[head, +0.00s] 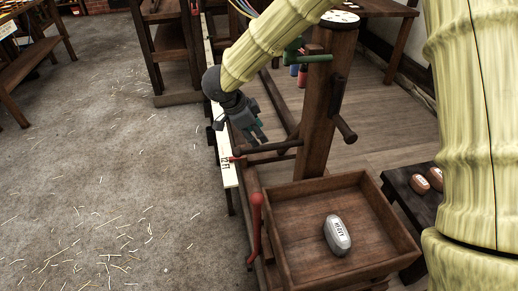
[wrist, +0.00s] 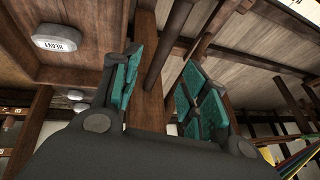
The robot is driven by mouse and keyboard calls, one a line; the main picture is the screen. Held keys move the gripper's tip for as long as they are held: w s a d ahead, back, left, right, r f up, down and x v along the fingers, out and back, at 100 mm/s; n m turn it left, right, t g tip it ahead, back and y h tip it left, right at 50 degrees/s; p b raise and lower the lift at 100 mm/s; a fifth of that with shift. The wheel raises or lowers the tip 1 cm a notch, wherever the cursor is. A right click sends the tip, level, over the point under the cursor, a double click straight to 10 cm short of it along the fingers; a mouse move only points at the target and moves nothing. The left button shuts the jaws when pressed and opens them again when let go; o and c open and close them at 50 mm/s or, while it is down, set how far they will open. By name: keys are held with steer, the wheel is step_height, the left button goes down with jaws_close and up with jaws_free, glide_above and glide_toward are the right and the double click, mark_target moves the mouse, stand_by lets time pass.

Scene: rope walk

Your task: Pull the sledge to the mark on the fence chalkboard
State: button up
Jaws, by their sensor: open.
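The sledge has a tall wooden post (head: 317,120) and an open wooden tray (head: 285,246) at its foot. A round wooden handle bar (head: 268,147) sticks out left from the post. A second bar (head: 341,122) sticks out right. My gripper (head: 257,135) is open and empty, just above the left bar's outer end. In the wrist view my gripper (wrist: 165,88) has teal pads spread apart, with a dark round bar (wrist: 168,45) and the post beyond them; I cannot tell whether anything touches. The fence chalkboard and its mark are not readable here.
A grey weight (head: 338,236) lies in the tray. A pale scale rail (head: 229,175) marked 12 FT runs along the left side. A red lever (head: 255,225) stands left of the tray. Straw-strewn floor at left is clear.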

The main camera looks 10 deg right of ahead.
mark_target(263, 146)
steer(key=x, duration=0.3)
steer(key=b+x, duration=0.1)
steer(key=x, duration=0.2)
steer(key=a+b+x, duration=0.1)
steer(key=x, duration=0.2)
steer(key=shift+w+f, duration=0.25)
steer(key=shift+w, duration=0.15)
jaws_close()
